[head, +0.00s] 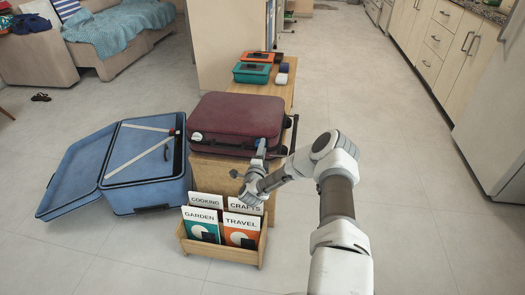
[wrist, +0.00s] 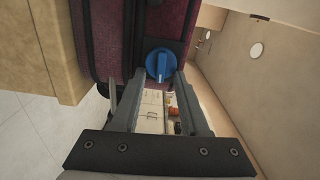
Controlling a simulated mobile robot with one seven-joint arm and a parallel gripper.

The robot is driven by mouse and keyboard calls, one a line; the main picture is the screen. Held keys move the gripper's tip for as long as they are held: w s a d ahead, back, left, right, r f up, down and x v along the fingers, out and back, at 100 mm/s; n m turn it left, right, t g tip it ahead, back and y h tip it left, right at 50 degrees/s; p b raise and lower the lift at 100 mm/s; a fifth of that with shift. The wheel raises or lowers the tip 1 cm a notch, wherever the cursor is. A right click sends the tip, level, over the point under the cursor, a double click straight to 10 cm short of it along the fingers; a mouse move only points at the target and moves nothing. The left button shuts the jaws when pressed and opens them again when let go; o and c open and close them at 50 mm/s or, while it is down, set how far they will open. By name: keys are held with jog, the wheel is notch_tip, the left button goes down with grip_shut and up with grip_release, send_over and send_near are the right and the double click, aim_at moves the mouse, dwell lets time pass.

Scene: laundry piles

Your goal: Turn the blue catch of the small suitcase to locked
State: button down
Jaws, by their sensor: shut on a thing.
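The small suitcase (head: 235,117) is maroon with dark trim, lies flat with its lid down on a wooden bench, and also shows in the wrist view (wrist: 105,35). Its blue catch (wrist: 159,62) is a round knob on the dark front trim. The catch's raised ridge runs roughly up and down in the wrist view. My gripper (wrist: 159,75) has one finger on each side of the catch and is shut on it. In the head view my gripper (head: 260,150) reaches the suitcase's front right part and mostly hides the catch.
A large blue suitcase (head: 75,170) lies open on the floor at left. A wooden rack (head: 220,250) with several books stands in front of the bench (head: 287,93). Teal (head: 251,73) and orange (head: 262,57) cases sit farther back. The floor at right is clear.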

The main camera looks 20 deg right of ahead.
jog(key=shift+a+m, duration=0.1)
jog(key=shift+m, duration=0.4)
jog(key=shift+c, duration=2.1)
grip_release()
jog(key=p+v, duration=0.4)
jog(key=v, duration=1.3)
jog(key=shift+s+p, duration=0.2)
jog(key=shift+p, duration=0.2)
jog(key=shift+a, duration=0.15)
